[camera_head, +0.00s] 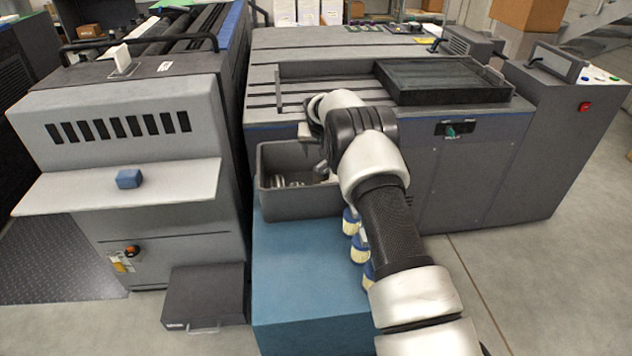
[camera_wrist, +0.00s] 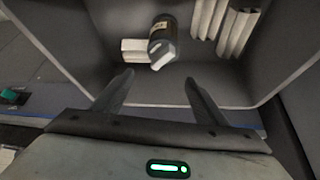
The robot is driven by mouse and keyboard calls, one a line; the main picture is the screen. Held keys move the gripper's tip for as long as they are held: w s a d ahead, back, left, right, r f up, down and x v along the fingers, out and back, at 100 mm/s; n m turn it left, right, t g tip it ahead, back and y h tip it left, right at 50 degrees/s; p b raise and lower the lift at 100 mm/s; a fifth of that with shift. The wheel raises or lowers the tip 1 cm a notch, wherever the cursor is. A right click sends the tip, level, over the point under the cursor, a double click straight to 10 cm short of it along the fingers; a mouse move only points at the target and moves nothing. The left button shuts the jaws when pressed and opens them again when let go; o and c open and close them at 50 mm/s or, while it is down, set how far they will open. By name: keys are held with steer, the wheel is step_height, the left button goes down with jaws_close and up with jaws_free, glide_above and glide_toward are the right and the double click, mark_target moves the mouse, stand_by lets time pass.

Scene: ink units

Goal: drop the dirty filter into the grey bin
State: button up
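The grey bin (camera_head: 298,204) stands on a blue cabinet, and its inside fills much of the wrist view (camera_wrist: 62,30). In the wrist view a dark cylinder with a pale label and a white end (camera_wrist: 162,36) lies in the bin; it looks like the dirty filter, but I cannot be sure. My gripper (camera_wrist: 158,92) is open with nothing between its fingers. It points into the bin, with the cylinder beyond the fingertips and apart from them. In the head view my arm hides most of my gripper and the bin's right side.
White folded pieces (camera_wrist: 226,26) also lie in the bin. Several yellow containers with blue caps (camera_head: 359,249) stand on the blue cabinet (camera_head: 300,275) beside my arm. A black tray (camera_head: 440,80) rests on the machine behind. A blue block (camera_head: 128,179) sits on the left machine's shelf.

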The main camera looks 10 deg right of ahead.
steer(key=p+v, duration=0.2)
steer(key=v, duration=1.5)
steer(key=shift+r, duration=0.15)
steer(key=shift+s, duration=0.15)
steer(key=s+d+r, duration=0.2)
steer(key=s+r, duration=1.4)
steer(key=s, duration=0.5)
steer(key=s+f+n+y, duration=0.1)
steer(key=s+f+n, duration=0.1)
steer(key=s, duration=2.3)
step_height(320, 180, up, 19)
steer(key=p, duration=1.8)
steer(key=shift+s+f+p, duration=0.25)
steer(key=shift+p, duration=0.1)
